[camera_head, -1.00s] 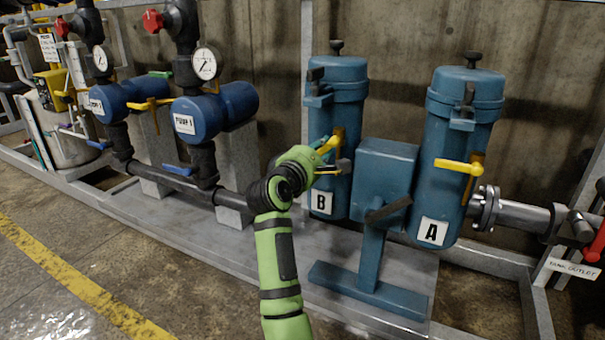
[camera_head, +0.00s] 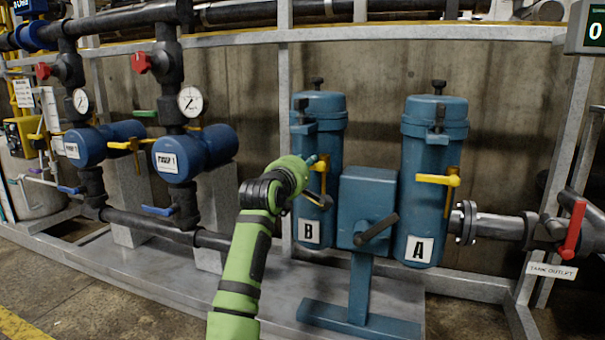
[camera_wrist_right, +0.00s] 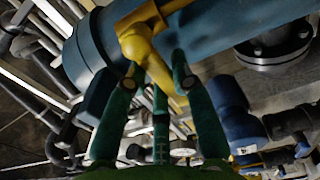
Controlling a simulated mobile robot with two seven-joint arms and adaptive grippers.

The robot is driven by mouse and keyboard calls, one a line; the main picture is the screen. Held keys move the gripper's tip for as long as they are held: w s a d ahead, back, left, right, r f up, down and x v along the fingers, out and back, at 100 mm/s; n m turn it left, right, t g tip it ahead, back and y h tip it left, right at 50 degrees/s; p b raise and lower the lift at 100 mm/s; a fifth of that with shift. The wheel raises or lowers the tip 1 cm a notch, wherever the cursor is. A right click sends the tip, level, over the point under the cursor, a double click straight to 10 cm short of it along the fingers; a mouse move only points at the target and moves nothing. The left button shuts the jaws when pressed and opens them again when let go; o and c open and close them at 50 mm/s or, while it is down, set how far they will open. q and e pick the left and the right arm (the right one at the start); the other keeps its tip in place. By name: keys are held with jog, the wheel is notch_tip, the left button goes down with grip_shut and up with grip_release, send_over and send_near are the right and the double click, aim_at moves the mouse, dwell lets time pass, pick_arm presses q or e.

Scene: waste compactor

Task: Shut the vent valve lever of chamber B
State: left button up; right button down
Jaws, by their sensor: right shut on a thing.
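Chamber B (camera_head: 318,130) is a blue upright cylinder with a white "B" label (camera_head: 309,230). Its yellow vent valve lever (camera_head: 323,182) is on the front, partly hidden by my right gripper (camera_head: 316,163). The gripper is shut on the handle. The lever's exact angle is hard to tell in the head view. My left gripper is not in view.
Chamber A (camera_head: 432,140) stands to the right; its yellow lever (camera_head: 437,180) points left. A blue box with a dark handle (camera_head: 377,229) stands between the chambers on a pedestal. Blue pumps (camera_head: 195,153) are at left. A red lever (camera_head: 573,230) marks the tank outlet.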

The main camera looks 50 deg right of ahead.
jog(key=shift+r+m, duration=0.3)
jog(key=shift+r, duration=0.05)
jog(key=c, duration=1)
grip_release()
jog(key=shift+d+f, duration=0.1)
jog(key=shift+f, duration=0.1)
jog(key=v, duration=0.7)
jog(key=shift+a, duration=0.25)
jog(key=shift+s, duration=0.1)
